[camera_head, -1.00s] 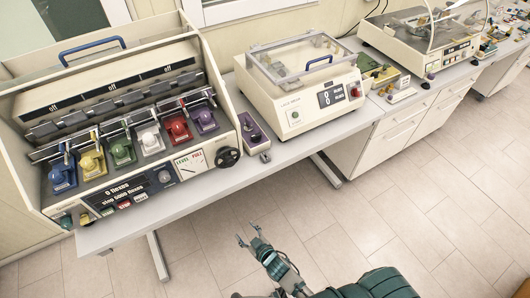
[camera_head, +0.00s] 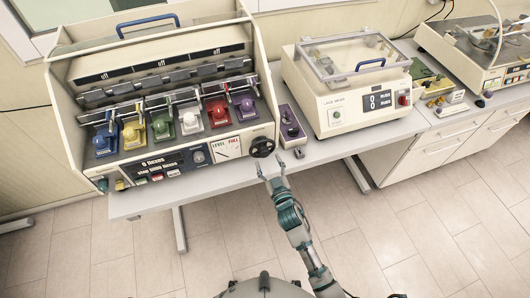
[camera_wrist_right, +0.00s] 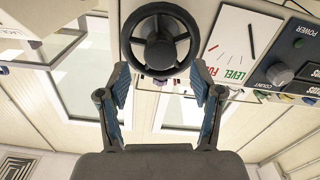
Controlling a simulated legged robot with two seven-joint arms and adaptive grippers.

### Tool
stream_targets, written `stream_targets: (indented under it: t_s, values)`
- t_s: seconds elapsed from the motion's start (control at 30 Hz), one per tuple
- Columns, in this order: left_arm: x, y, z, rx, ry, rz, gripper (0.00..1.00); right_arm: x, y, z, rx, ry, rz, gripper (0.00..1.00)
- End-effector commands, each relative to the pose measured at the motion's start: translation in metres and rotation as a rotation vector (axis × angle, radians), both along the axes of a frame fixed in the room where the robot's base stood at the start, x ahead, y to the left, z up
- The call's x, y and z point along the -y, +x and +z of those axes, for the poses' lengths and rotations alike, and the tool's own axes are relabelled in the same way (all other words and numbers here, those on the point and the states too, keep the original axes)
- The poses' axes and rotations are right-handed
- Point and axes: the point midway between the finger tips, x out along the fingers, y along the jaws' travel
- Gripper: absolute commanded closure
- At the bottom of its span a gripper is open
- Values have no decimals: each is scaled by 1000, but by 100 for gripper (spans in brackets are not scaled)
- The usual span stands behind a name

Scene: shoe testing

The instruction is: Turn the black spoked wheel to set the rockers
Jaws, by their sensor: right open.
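The black spoked wheel (camera_head: 262,147) sits on the lower right corner of the cream flexing machine's front panel. My right gripper (camera_head: 270,168) is just below and in front of the wheel, open and empty. In the right wrist view the wheel (camera_wrist_right: 160,40) shows beyond and between the two open fingers (camera_wrist_right: 161,92), apart from them. The rockers, in a row of coloured blocks in the machine, include a red one (camera_head: 217,112) and a white one (camera_head: 191,121). The level/full gauge (camera_head: 226,148) is beside the wheel; it also shows in the right wrist view (camera_wrist_right: 240,45). My left gripper is not in view.
A purple control box (camera_head: 290,124) stands on the bench right of the flexing machine. A lace wear machine (camera_head: 345,90) with a clear lid is farther right. The bench's front edge (camera_head: 200,190) runs below the panel. Open floor lies in front.

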Motion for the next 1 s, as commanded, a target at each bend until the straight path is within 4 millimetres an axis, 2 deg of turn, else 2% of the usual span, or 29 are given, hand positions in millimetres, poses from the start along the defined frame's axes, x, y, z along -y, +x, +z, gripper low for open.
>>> stream_targets:
  t_s: [0.1, 0.23, 0.4, 0.63, 0.67, 0.87, 0.9, 1.0]
  values:
    - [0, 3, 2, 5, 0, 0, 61, -7, 22, 1, 0, 0, 0, 34]
    - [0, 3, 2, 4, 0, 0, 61, -12, 37, 0, 0, -1, -1, 34]
    - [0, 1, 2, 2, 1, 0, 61, -14, 45, 0, 0, -1, -1, 34]
    - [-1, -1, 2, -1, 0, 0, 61, -14, 45, 0, 0, 0, 0, 34]
    - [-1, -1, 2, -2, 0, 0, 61, -14, 45, 0, 0, 0, 0, 39]
    - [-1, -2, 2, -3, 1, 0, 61, -14, 45, 0, 0, 0, 0, 89]
    - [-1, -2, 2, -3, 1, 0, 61, -14, 45, 0, 0, 0, 0, 95]
    - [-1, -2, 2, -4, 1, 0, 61, -14, 45, 0, 0, 0, 0, 94]
